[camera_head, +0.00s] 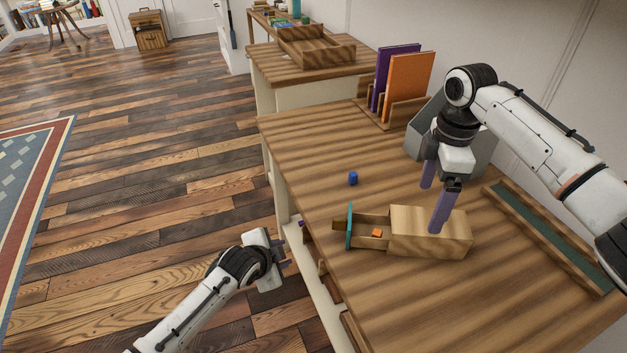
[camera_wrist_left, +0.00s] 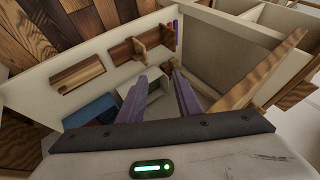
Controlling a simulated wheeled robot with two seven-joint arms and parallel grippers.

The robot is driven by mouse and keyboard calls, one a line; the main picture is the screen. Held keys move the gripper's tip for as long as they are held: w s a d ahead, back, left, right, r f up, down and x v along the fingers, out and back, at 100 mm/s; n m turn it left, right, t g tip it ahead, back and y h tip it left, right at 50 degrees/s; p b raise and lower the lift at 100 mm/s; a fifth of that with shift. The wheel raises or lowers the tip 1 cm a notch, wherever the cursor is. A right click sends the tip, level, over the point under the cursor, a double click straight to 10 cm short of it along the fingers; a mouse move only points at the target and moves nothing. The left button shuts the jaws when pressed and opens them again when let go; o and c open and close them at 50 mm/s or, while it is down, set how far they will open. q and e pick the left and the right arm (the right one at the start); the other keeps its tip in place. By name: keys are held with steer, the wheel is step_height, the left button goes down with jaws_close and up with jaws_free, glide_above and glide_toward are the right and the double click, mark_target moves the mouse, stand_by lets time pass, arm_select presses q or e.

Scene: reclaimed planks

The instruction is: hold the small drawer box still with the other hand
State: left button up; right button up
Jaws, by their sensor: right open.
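The small drawer box (camera_head: 432,228), a light wooden case, lies on the plank table (camera_head: 330,140). Its drawer (camera_head: 370,222) is pulled out to the left, with a teal front (camera_head: 349,226) and an orange cube (camera_head: 377,233) inside. My right gripper (camera_head: 434,193) is open above the case, one purple finger on the near side and the other toward the far side; contact cannot be told. My left gripper (camera_head: 283,252) is beside the table's left edge, away from the box. In the left wrist view its purple fingers (camera_wrist_left: 163,95) are apart with nothing between them.
A grey bin (camera_head: 470,145), a rack with purple and orange boards (camera_head: 405,85) and a long green-lined tray (camera_head: 550,235) stand on the table. In the left wrist view, shelf compartments (camera_wrist_left: 215,45) lie ahead of the left gripper.

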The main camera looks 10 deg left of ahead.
mark_target(424, 221)
arm_select(q)
steer(key=w+a+r+m+g+y, duration=0.1)
steer(key=w+a+r+m+g, duration=0.2)
steer(key=w+r, duration=0.65)
arm_select(e)
steer(key=shift+f, duration=0.3)
arm_select(q)
steer(key=s+d+r+m+g+h, duration=0.2)
steer(key=s+d+r+g, duration=0.1)
steer(key=d+r, duration=0.2)
steer(key=s+d+r+m+g+h, duration=0.2)
steer(key=d+r, duration=0.3)
steer(key=r, duration=0.3)
steer(key=shift+s+d+r+m+g+h, duration=0.15)
steer(key=shift+s+d+m+g+h, duration=0.25)
steer(key=shift+s+g+h, duration=0.35)
arm_select(e)
step_height(424, 221, down, 10)
steer(key=shift+r, duration=0.1)
arm_select(q)
steer(key=shift+w, duration=0.1)
arm_select(e)
steer(key=c, duration=1.4)
steer(key=shift+o, duration=0.2)
